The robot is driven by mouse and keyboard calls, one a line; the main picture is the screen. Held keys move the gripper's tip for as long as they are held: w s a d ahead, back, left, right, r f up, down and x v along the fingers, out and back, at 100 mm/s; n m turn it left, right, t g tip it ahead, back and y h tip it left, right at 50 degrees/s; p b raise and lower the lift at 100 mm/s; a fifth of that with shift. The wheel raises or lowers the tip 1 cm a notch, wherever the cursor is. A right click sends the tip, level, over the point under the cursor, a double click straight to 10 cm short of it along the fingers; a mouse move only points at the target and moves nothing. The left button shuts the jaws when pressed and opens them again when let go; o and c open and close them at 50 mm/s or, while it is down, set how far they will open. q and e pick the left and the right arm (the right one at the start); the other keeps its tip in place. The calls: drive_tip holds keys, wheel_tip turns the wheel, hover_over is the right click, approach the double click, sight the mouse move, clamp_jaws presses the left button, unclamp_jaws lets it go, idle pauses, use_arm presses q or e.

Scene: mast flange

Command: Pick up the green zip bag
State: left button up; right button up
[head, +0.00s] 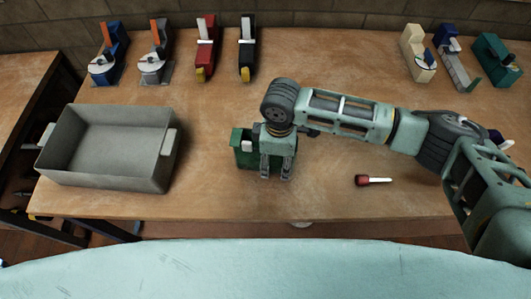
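A green item that looks like the zip bag (240,151) stands on the wooden table, right of the grey bin. A small white patch shows on it. My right gripper (276,177) points down in front of it and hides much of it. Its two fingers are apart, with a gap between them. Green shows to the left of the fingers and a little to their right. I cannot tell whether the fingers touch the item. My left gripper is not in view.
A grey open bin (70,165) sits at the left. A small red-and-white tool (373,181) lies right of my gripper. Several tools and dispensers, such as a red one (206,50) and a green one (494,62), line the back edge. The table's middle back is clear.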

drive_tip(key=c, duration=1)
drive_tip(key=shift+c, duration=0.2)
drive_tip(key=shift+r, duration=0.15)
drive_tip(key=shift+r, duration=0.55)
wheel_tip(320, 180, up, 3)
drive_tip(key=shift+b, duration=0.55)
drive_tip(key=s+d+r, duration=0.6)
drive_tip(key=d, duration=0.3)
drive_tip(key=shift+s+d+r+b, duration=0.3)
drive_tip(key=shift+s+r+b, duration=0.05)
drive_tip(key=shift+b, duration=0.1)
